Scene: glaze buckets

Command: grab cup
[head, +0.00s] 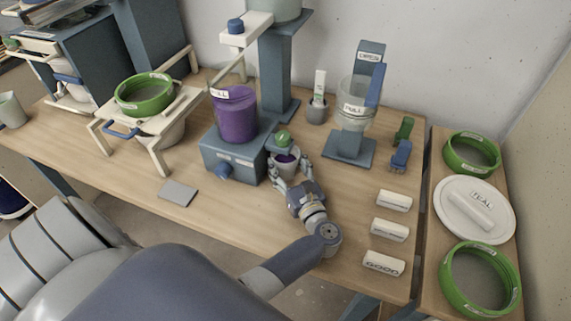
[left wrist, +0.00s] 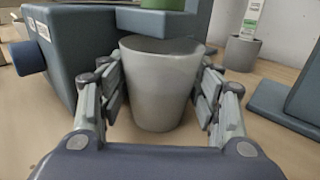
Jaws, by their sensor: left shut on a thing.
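A small pale grey cup (left wrist: 160,85) stands upright between the fingers of my left gripper (left wrist: 160,105), which is shut on it from both sides. In the head view the same cup (head: 286,169) is at the front right of the blue-grey mixer base (head: 228,158), under a green knob, with dark purple inside. My left gripper (head: 287,180) reaches it from the front right. The cup's base looks to be at table level; I cannot tell whether it touches the table. My right gripper is not seen.
A purple container (head: 235,114) sits on the mixer base. A clear jug (head: 357,104) on a stand is behind right. White labelled blocks (head: 390,230) lie at the right, beside green rings (head: 480,280). A grey pad (head: 178,193) lies at the front left; table around it is clear.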

